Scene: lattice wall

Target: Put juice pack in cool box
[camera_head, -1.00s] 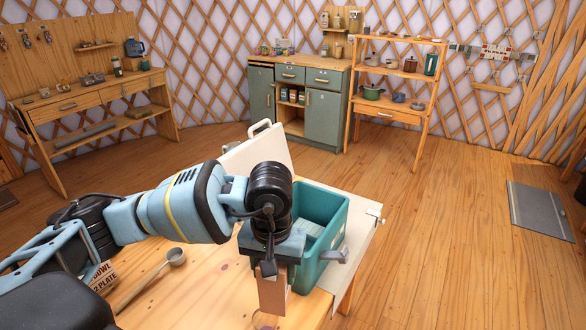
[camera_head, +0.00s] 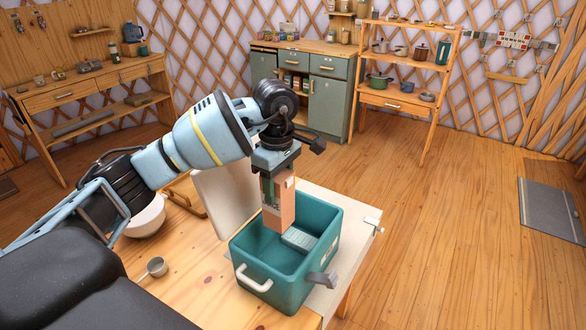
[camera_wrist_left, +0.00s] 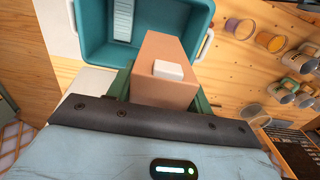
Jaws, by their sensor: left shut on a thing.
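The juice pack (camera_head: 281,209) is a tan-orange carton with a small white cap, which shows in the left wrist view (camera_wrist_left: 168,69). My left gripper (camera_head: 272,190) is shut on it and holds it upright above the cool box. The cool box (camera_head: 262,292) is a teal open tub with white handles on the table; it also shows in the left wrist view (camera_wrist_left: 92,42). The pack's lower end overlaps the box opening in the head view; I cannot tell how far it is below the rim. A pale ribbed block (camera_head: 299,238) lies inside the box. My right gripper is not in view.
A metal ladle (camera_head: 154,267) and a white bowl (camera_head: 147,218) are on the wooden table left of the box. A white board (camera_head: 222,200) stands behind the box.

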